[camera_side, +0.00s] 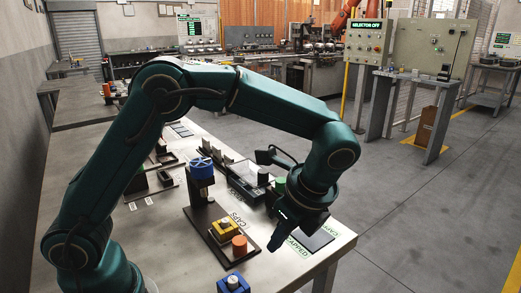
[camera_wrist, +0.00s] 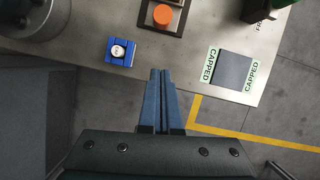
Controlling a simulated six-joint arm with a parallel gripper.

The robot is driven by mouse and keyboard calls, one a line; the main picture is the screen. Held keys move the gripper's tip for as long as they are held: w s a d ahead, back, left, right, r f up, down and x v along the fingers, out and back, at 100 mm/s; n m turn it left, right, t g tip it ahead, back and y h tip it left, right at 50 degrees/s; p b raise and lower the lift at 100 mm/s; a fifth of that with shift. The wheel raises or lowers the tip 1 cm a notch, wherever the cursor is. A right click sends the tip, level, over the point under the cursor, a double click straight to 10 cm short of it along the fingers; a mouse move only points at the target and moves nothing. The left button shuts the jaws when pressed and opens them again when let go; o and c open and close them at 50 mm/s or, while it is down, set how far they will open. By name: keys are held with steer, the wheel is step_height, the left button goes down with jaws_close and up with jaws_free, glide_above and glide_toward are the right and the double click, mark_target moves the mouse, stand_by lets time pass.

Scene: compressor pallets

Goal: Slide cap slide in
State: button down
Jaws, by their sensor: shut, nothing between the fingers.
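A blue block (camera_wrist: 119,52) with a white round top sits on the table's near edge in the wrist view; it also shows at the bottom of the side view (camera_side: 233,285). A dark board (camera_side: 214,216) labelled CAPS carries a yellow block (camera_side: 224,231) and an orange cap (camera_side: 239,245); the cap also shows in the wrist view (camera_wrist: 163,15). A dark square pad (camera_wrist: 233,70) has CAPPED labels. My gripper (camera_wrist: 161,72) is shut and empty, apart from these things. In the side view my gripper (camera_side: 279,245) points down, right of the CAPS board.
A dark tray (camera_side: 246,180) and a green cylinder (camera_side: 280,185) lie farther back. The table (camera_side: 185,262) has bare metal around the board. Open floor lies beyond its right edge.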

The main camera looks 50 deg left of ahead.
steer(key=x, duration=0.5)
steer(key=shift+s+a+f, duration=0.1)
steer(key=shift+f, duration=0.2)
steer(key=a, duration=0.3)
steer(key=shift+s+a+f, duration=0.1)
steer(key=shift+s+f, duration=0.1)
steer(key=shift+f, duration=0.05)
steer(key=shift+s+a, duration=0.1)
steer(key=shift+a, duration=0.35)
steer(key=a, duration=1)
steer(key=shift+a, duration=0.35)
steer(key=shift+d, duration=0.1)
